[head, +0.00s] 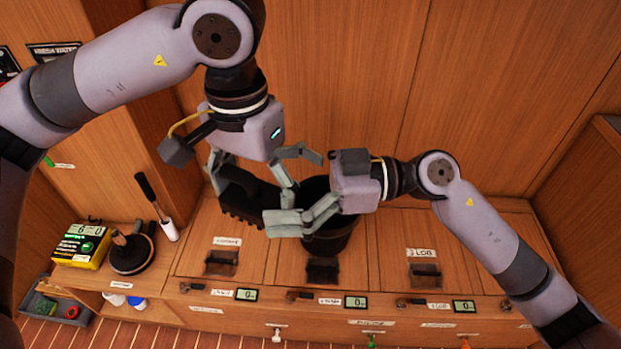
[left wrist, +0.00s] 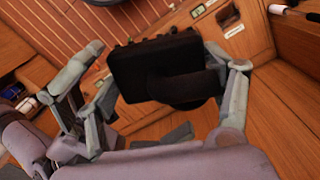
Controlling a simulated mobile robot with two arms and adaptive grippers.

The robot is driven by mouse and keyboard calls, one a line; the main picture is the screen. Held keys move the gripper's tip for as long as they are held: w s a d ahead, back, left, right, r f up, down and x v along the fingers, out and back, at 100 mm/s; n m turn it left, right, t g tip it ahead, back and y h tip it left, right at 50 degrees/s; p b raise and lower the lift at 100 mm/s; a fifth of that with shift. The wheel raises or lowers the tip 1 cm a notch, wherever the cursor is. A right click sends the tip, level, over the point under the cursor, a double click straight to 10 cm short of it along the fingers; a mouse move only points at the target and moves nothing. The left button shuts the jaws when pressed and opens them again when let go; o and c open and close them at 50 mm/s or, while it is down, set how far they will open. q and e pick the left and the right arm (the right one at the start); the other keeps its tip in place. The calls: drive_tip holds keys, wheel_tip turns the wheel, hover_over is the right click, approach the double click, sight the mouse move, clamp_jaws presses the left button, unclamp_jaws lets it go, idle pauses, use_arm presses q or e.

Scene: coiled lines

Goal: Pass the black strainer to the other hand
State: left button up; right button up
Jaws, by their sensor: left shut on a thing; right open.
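The black strainer (head: 241,192) hangs tilted below my left gripper (head: 253,188), which is shut on it. In the left wrist view the strainer (left wrist: 150,68) is a dark block with a rounded lower part, between the left fingers (left wrist: 168,88). My right gripper (head: 273,222) comes in from the right, open, with its fingers close to the strainer's lower right side. Its fingers (left wrist: 80,75) also show left of the strainer in the left wrist view. Whether they touch it I cannot tell.
A black bucket (head: 330,238) stands on the wooden counter behind the right gripper. A yellow box (head: 80,246), a dark round-based item (head: 131,252) and a black-handled tool (head: 156,205) are at the left.

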drive_tip(key=shift+s+a, duration=0.15)
drive_tip(key=shift+a, duration=1.1)
drive_tip(key=shift+c, duration=0.2)
